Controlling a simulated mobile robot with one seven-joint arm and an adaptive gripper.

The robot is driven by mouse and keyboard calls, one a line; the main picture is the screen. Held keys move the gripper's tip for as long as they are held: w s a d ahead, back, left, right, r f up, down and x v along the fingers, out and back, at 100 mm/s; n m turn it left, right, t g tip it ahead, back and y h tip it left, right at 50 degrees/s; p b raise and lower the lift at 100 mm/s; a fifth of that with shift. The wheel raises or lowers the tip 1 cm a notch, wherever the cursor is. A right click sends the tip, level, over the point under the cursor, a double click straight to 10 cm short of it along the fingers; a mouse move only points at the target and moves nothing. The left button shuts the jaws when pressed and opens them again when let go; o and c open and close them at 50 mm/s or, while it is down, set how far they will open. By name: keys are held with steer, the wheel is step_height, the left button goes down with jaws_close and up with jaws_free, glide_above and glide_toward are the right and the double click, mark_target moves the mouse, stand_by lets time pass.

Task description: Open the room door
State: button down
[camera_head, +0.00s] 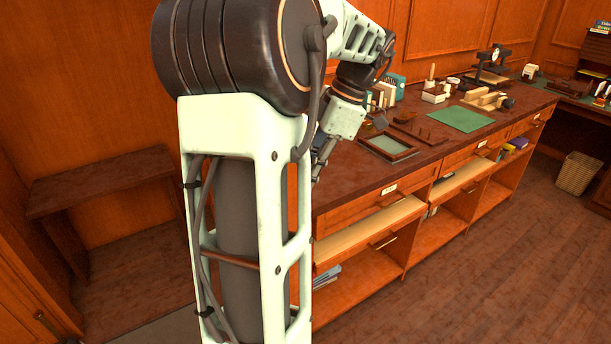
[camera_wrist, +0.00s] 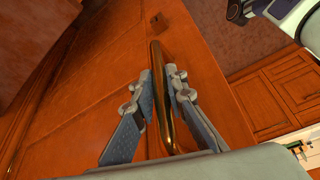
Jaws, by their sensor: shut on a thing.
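In the wrist view a long, slim brass handle (camera_wrist: 158,60) runs along an orange-brown wooden door panel (camera_wrist: 100,70). My gripper (camera_wrist: 159,80) has its two grey fingers on either side of the handle, shut on it. A small dark fitting (camera_wrist: 156,20) sits on the panel beyond the handle's far end. In the head view my gripper (camera_head: 320,165) shows only in part beside my arm's upright link. The held handle is hidden there. I cannot tell from these views whether the door stands ajar.
A long wooden counter (camera_head: 420,160) with open shelves runs along the right, with a green mat (camera_head: 461,119) and small objects on it. A low wooden bench (camera_head: 100,180) stands left. A wicker basket (camera_head: 578,174) stands far right. The floor (camera_head: 470,270) before the counter is clear.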

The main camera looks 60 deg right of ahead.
steer(key=shift+w+r, duration=0.1)
steer(key=shift+w, duration=0.1)
steer(key=c, duration=1.9)
jaws_free()
steer(key=shift+c, duration=0.2)
steer(key=shift+s+d, duration=0.1)
steer(key=v, duration=1.2)
